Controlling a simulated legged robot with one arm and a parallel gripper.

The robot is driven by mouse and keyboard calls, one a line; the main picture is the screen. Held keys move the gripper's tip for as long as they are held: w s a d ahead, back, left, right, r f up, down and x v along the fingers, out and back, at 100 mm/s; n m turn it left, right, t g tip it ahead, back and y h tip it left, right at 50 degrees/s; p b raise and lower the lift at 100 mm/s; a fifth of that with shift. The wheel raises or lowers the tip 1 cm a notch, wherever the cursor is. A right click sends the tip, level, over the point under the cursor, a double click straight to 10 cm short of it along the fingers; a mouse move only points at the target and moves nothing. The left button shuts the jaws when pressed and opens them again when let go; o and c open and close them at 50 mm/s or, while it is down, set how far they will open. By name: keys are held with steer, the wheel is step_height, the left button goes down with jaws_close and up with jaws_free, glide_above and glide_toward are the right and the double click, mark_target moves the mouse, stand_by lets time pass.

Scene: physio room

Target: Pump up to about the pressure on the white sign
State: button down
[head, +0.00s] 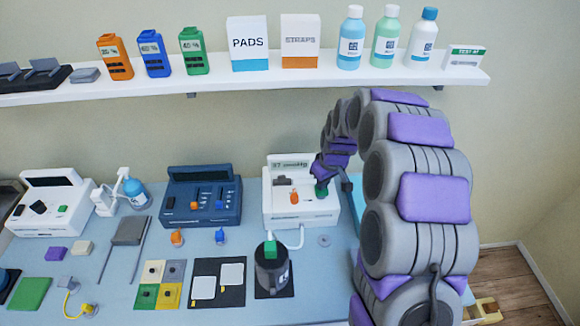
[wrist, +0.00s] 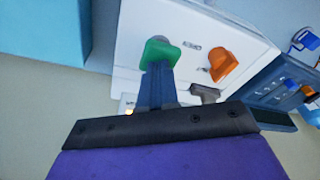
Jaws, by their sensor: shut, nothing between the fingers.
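The white sign (head: 464,57) stands at the right end of the shelf; its top line seems to read "TEST AT", and any lower text is too small to read. The white pump unit (head: 283,215) stands on the table and has a panel (head: 290,163) marked in mmHg, with digits I cannot read surely. Its green button (wrist: 160,50) and orange knob (wrist: 224,65) show in the wrist view. My gripper (head: 322,177) is shut and empty, its tips at the green button; I cannot tell whether they touch or press it. A white hose (head: 300,237) runs towards a dark cuffed cylinder (head: 272,268).
A blue unit (head: 201,200) stands to the left of the pump unit, and another white unit (head: 47,205) is farther left. The shelf (head: 240,82) above holds boxes and bottles. Pads and small parts cover the table's front.

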steer(key=shift+f, duration=0.45)
steer(key=shift+r, duration=0.15)
steer(key=shift+r+p, duration=0.6)
steer(key=shift+r, duration=1.2)
step_height(320, 180, up, 5)
steer(key=shift+r+p, duration=0.1)
steer(key=shift+p, duration=0.7)
